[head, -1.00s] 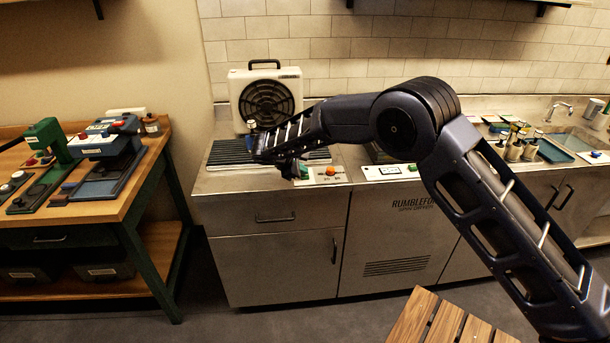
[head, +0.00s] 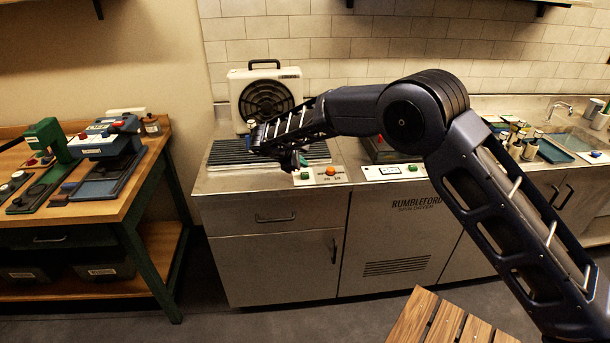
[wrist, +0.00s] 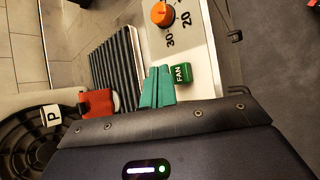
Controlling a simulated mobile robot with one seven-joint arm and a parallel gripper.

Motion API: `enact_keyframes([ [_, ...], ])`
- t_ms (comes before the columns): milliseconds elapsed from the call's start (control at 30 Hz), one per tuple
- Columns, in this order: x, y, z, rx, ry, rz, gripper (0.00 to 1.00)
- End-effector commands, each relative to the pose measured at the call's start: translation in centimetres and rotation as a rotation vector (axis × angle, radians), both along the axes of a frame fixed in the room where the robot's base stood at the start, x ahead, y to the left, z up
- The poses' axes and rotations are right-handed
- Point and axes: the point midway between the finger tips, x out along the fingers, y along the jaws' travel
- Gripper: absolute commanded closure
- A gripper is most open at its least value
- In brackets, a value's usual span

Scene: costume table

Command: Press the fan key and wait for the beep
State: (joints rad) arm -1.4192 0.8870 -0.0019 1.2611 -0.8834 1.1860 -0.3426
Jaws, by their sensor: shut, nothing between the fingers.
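The green key marked FAN (wrist: 181,73) is on the pale control panel, just right of my fingertips in the wrist view. It also shows as a small green patch in the head view (head: 304,175). My gripper (wrist: 157,72) has teal fingers that are shut together and empty. In the head view my gripper (head: 290,162) hangs over the counter's front part, close to the panel. The fingertips look beside the key; whether they touch it, or how deep it sits, I cannot tell. The white fan unit (head: 291,78) stands behind, its dark grille partly hidden by my arm.
An orange dial (wrist: 161,14) with numbers sits on the same panel. A dark ribbed rack (wrist: 115,75) lies beside it. A red piece (wrist: 97,103) and a white tag marked P (wrist: 51,117) are near the fan. A wooden bench (head: 150,185) stands left.

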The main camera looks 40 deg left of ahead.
Motion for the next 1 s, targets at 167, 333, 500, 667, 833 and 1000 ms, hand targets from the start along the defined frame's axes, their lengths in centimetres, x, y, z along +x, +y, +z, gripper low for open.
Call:
enact_keyframes([
  [167, 0.0, 0.0, 1.5, 0.0, 0.0, 0.0, 1.0],
  [333, 0.0, 0.0, 2.9, 0.001, 0.0, -0.001, 1.0],
  [500, 0.0, 0.0, 3.7, -0.001, 0.001, 0.0, 1.0],
  [667, 0.0, 0.0, 3.7, -0.001, 0.001, 0.0, 1.0],
  [833, 0.0, 0.0, 3.7, -0.001, 0.001, 0.0, 1.0],
  [1000, 0.0, 0.0, 3.7, -0.001, 0.001, 0.0, 1.0],
])
